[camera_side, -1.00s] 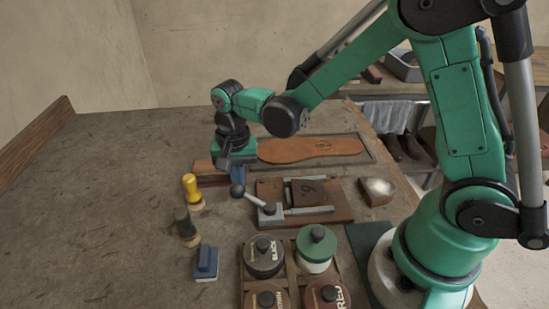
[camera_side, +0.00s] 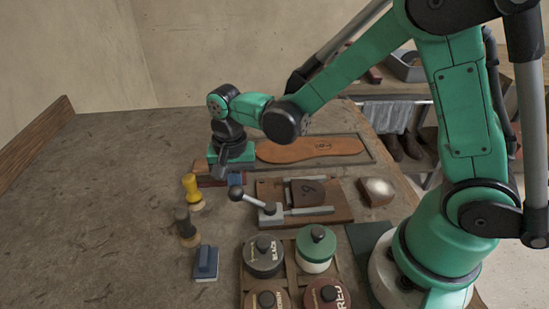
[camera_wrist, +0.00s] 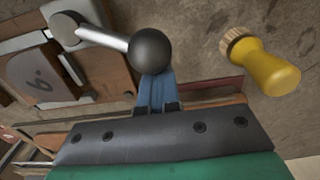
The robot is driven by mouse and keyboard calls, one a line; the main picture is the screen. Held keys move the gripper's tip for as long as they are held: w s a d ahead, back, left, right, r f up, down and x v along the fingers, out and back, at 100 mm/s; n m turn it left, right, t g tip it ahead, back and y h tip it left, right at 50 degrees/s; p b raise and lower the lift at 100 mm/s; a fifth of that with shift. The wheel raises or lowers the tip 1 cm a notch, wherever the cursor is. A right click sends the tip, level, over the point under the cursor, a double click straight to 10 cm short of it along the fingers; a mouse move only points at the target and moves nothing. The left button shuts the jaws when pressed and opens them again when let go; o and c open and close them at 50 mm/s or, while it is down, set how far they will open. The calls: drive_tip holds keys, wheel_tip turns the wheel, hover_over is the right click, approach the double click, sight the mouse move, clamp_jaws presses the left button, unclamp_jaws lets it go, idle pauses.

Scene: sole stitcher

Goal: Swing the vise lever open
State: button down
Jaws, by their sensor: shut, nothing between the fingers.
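The vise (camera_side: 305,196) is a small wooden block with grey metal rails, holding a brown piece marked 6. Its lever (camera_side: 252,201) is a light metal bar ending in a black ball knob (camera_side: 236,193), pointing left and slightly up from its pivot. In the wrist view the knob (camera_wrist: 151,50) is at upper middle and the vise (camera_wrist: 62,78) at left. My gripper (camera_side: 236,180) is shut and empty, just behind the knob. Its blue fingers (camera_wrist: 156,90) appear right by the knob, partly hidden by it; I cannot tell whether they touch.
Lidded jars (camera_side: 263,257) sit in a rack in front. A leather sole (camera_side: 310,149) lies behind. The bench's left side is clear.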

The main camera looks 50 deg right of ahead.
sight(234, 199)
drive_tip(key=shift+s+a, duration=0.3)
drive_tip(key=shift+a, duration=0.25)
drive_tip(key=shift+s+a, duration=0.9)
drive_tip(key=shift+s, duration=0.1)
drive_tip(key=shift+s+a, duration=0.25)
drive_tip(key=shift+s, duration=0.4)
drive_tip(key=shift+s+a, duration=0.25)
drive_tip(key=shift+s, duration=0.35)
drive_tip(key=shift+w+d, duration=0.45)
